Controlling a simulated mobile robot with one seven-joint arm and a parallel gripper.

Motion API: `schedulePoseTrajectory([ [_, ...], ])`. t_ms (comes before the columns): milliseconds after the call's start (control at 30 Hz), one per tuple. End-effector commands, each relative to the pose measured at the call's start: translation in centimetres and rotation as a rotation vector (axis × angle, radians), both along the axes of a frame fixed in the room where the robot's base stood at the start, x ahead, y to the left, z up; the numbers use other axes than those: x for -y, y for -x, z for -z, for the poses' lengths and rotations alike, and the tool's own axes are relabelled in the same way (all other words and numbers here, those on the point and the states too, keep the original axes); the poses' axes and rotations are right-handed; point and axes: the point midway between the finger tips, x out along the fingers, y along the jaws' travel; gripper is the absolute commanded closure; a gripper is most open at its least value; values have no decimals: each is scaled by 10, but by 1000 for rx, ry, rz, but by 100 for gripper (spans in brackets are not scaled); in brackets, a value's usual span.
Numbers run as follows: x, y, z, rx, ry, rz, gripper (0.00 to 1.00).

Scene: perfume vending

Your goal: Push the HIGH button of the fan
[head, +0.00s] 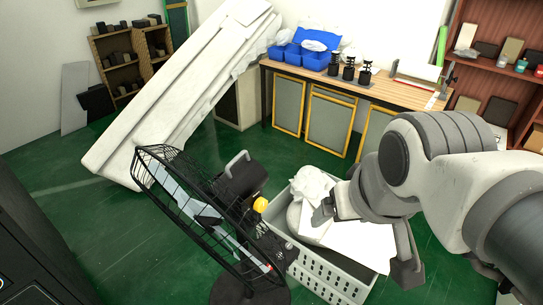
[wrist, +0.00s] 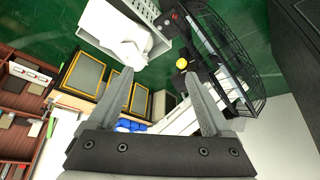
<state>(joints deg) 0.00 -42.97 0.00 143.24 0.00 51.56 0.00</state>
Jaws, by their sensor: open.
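The fan (head: 185,195) stands tilted in the head view, with a black wire cage, a dark motor housing (head: 243,178) and a yellow knob (head: 260,204). A dark part with a small red spot (head: 267,268) is low on it. In the wrist view the fan cage (wrist: 232,62), yellow knob (wrist: 182,63) and a dark box with red marks (wrist: 177,20) are at upper right. No button label is readable, so I cannot tell which is HIGH. My gripper (head: 362,243) is open and empty, right of the fan and apart from it; its fingers show in the wrist view (wrist: 158,70).
A grey crate (head: 318,277) with white bundles stands close right of the fan, below my gripper. A large white slab (head: 180,95) leans behind the fan. A workbench (head: 385,92) with blue bins (head: 305,55) is at the back. Green floor (head: 130,235) is clear at left.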

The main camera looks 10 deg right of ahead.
Motion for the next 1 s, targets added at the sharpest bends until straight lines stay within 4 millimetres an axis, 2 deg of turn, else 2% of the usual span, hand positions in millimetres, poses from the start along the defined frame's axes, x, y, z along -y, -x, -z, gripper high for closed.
schedulePoseTrajectory([
  [33,0,0,0,0,0,0,28],
  [67,0,0,0,0,0,0,33],
  [433,0,0,0,0,0,0,100],
  [1000,0,0,0,0,0,0,100],
])
